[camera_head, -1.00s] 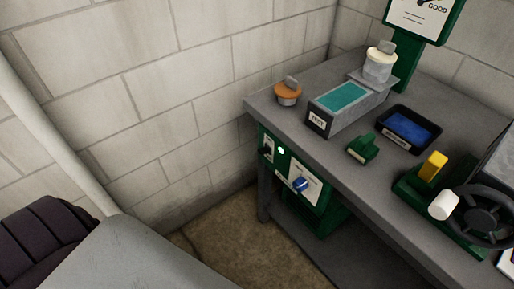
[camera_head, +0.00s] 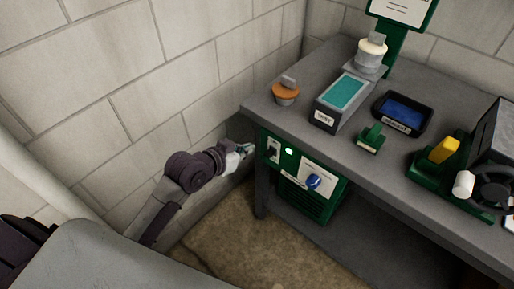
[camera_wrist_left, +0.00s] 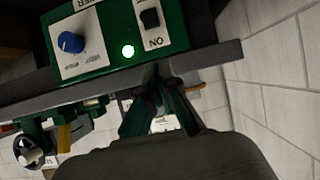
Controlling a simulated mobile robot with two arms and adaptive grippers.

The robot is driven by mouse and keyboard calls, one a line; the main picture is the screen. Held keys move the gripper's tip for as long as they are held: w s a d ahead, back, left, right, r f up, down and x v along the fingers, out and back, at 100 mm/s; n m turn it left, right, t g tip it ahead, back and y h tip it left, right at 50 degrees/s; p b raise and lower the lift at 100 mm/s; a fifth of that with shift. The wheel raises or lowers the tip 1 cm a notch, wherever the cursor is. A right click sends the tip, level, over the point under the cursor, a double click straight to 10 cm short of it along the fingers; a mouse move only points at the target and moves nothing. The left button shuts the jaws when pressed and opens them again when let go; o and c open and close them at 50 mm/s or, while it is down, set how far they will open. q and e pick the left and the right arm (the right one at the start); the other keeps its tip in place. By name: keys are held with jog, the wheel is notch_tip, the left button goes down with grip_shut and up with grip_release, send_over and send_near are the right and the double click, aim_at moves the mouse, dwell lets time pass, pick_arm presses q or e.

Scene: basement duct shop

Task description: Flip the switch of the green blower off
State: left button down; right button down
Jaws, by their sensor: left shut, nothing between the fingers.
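The green blower (camera_head: 318,205) sits under the front edge of the workbench. The left wrist view shows the panel upside down, with the switch (camera_wrist_left: 150,18) beside the word ON, the lit lamp (camera_wrist_left: 128,51) and the knob (camera_wrist_left: 71,42). My left gripper (camera_head: 248,149) is shut and empty, just left of the switch and apart from it. Its fingers (camera_wrist_left: 159,84) also show in the wrist view. My right gripper is not in view.
The grey workbench (camera_head: 345,150) overhangs the panel. On it stand an orange-topped piece (camera_head: 286,91), a grey box with a teal top (camera_head: 341,98), a blue tray (camera_head: 403,113) and a green machine with a handwheel (camera_head: 490,190). A block wall (camera_head: 200,90) is close behind my left arm.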

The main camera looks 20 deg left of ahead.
aim_at(274, 138)
pick_arm(q)
jog(key=shift+d+r, duration=0.15)
jog(key=shift+r, duration=0.2)
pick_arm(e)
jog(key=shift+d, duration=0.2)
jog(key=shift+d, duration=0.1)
pick_arm(q)
jog(key=shift+w, duration=0.1)
jog(key=x, duration=1)
jog(key=shift+w+d, duration=0.1)
jog(key=shift+w, duration=0.05)
jog(key=f, duration=0.1)
jog(key=s+f, duration=0.1)
jog(key=shift+a+f, duration=0.2)
jog(key=shift+f, duration=0.1)
jog(key=shift+s+a+f, duration=0.1)
jog(key=shift+s+f, duration=0.05)
jog(key=shift+f, duration=0.45)
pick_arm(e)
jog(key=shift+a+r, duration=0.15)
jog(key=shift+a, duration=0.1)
